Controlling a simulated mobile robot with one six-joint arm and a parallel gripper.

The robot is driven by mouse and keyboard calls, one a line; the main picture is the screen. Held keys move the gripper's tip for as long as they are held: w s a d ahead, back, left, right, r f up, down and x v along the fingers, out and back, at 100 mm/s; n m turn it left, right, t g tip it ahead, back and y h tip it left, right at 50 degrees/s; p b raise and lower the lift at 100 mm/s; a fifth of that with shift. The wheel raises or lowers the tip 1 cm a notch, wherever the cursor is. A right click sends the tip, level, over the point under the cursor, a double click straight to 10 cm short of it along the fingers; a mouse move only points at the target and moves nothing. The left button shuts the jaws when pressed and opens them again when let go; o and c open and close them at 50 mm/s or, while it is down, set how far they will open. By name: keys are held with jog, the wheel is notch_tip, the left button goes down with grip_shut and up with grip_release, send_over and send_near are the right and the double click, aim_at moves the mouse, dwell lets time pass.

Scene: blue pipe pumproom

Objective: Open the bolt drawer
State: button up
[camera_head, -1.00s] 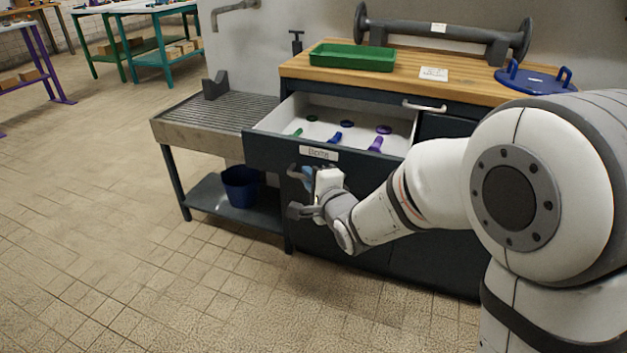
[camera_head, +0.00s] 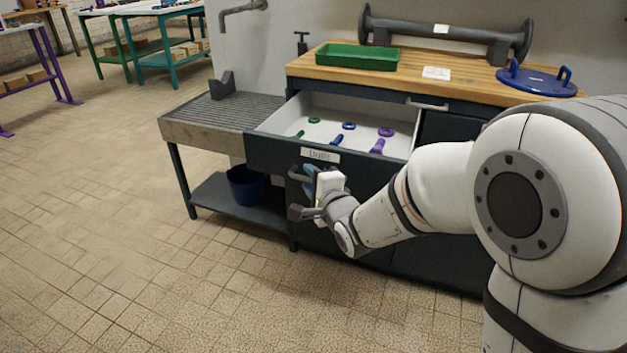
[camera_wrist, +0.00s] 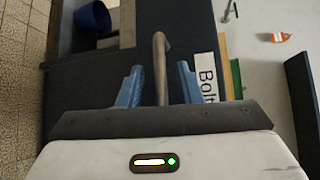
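The bolt drawer (camera_head: 262,148), a dark-fronted drawer with a white label (camera_head: 320,155), stands pulled well out of the workbench cabinet. Inside lie green, blue and purple bolts with matching rings; the purple bolt (camera_head: 377,147) is nearest the right. My gripper (camera_head: 306,184) is at the drawer front, just below the label. In the wrist view my gripper's blue fingers (camera_wrist: 158,85) stand on either side of the grey bar handle (camera_wrist: 160,60), with a visible gap on both sides. The gripper is open around the handle. The label (camera_wrist: 206,76) reads "Bolt", partly cut off.
A green tray (camera_head: 357,57) and a blue lidded disc (camera_head: 537,79) sit on the wooden worktop. A grey slatted side table (camera_head: 215,115) with a blue bucket (camera_head: 246,184) on its shelf stands left of the cabinet. The tiled floor at front left is clear.

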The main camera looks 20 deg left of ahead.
jog(key=shift+s, duration=0.1)
jog(key=shift+s+d+r, duration=0.15)
jog(key=shift+s+d, duration=0.1)
jog(key=shift+d, duration=0.05)
jog(key=f+p+v, duration=0.1)
jog(key=p+v, duration=0.1)
jog(key=v, duration=0.4)
jog(key=shift+s+d+r, duration=0.3)
jog(key=shift+s+r, duration=0.05)
jog(key=shift+r, duration=0.15)
jog(key=d+r+n+g+h+p, duration=0.3)
jog(key=d+r+n+h+p, duration=0.35)
jog(key=d+r+p, duration=0.95)
jog(key=s+d+r+n+g+h+p, duration=0.4)
jog(key=s+d+r+n+g+p, duration=0.1)
jog(key=s+d+r+p, duration=0.8)
jog(key=s+g+p, duration=0.1)
jog(key=s+p, duration=0.1)
jog(key=s, duration=0.1)
jog(key=shift+s+r+g+p, duration=0.3)
jog(key=shift+s+r+g, duration=0.05)
jog(key=shift+g, duration=0.05)
